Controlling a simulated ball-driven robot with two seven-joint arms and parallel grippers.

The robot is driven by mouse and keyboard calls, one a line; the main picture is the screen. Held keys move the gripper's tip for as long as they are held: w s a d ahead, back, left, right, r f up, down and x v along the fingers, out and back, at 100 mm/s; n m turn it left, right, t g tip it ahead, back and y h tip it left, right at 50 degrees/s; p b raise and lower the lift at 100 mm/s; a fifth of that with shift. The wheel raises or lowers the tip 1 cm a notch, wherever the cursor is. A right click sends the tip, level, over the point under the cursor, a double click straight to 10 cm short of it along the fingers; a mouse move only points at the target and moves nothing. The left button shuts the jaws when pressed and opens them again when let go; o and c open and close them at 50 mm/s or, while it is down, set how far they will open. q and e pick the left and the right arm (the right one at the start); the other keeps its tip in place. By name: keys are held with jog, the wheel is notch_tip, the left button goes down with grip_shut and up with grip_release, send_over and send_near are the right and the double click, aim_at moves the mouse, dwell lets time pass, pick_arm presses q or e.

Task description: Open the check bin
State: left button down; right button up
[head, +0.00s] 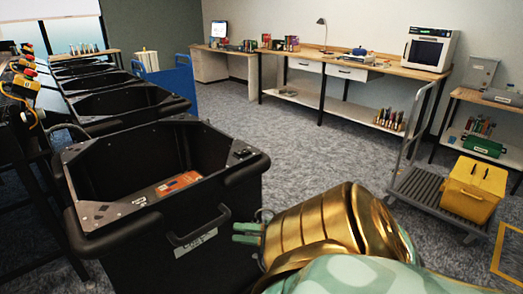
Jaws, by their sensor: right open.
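A large black bin (240,235) stands close in front of me, with its top open. A handle (198,226) and a small pale label (196,243) are on its near side. I cannot read the label surely, so I cannot tell whether this is the check bin. An orange and red flat item (180,184) lies inside. My right gripper (237,233), with green fingers and a gold wrist, is open beside the bin's right side, right of the handle. I cannot tell whether it touches the bin. My left gripper is not in view.
More black bins (128,105) stand in a row behind. A rack with yellow devices (25,84) is at the left edge. A cart (428,190) with a yellow box (473,190) stands at right. Workbenches (345,72) line the back wall. Carpet (305,140) between is clear.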

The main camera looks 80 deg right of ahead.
jog(key=v, duration=0.6)
jog(key=shift+w, duration=0.1)
dwell(0.3)
